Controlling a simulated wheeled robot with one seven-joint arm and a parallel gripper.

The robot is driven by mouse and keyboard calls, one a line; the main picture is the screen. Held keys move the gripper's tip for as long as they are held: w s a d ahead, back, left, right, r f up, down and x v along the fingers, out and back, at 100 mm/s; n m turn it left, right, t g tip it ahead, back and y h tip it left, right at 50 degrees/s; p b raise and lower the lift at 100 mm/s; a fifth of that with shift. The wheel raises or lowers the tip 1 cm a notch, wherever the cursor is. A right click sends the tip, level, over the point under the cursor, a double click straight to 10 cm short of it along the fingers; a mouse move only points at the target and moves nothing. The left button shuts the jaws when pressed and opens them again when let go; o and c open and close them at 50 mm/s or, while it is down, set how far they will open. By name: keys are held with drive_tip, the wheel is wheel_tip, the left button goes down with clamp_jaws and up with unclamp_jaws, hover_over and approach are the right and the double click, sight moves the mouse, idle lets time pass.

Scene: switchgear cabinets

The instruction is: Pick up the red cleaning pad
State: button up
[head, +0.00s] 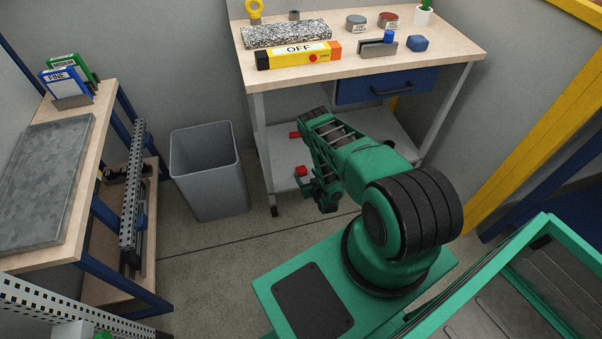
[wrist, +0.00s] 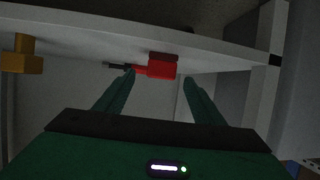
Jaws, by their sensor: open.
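The red cleaning pad (wrist: 161,68) is a small red block with a darker red top. In the wrist view it lies on the pale lower shelf, ahead of and between the two green fingers of my gripper (wrist: 159,78). The fingers are apart and nothing is visibly held. In the head view a red block, apparently the pad (head: 301,171), shows at the lower shelf beside my gripper (head: 312,188). My arm hides part of the shelf there. How far the fingertips are from the pad is hard to tell.
The white lower shelf (head: 285,155) sits under a workbench (head: 440,52) with a blue drawer (head: 385,86). A yellow object (wrist: 22,60) is at the wrist view's left. A thin dark tool (wrist: 118,66) lies by the pad. A grey bin (head: 208,180) stands left of the bench.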

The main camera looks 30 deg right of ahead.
sight(303, 171)
drive_tip(key=shift+x, duration=2.2)
drive_tip(key=shift+a, duration=0.1)
drive_tip(key=c, duration=1.2)
drive_tip(key=shift+o, duration=0.2)
drive_tip(key=shift+r, duration=0.15)
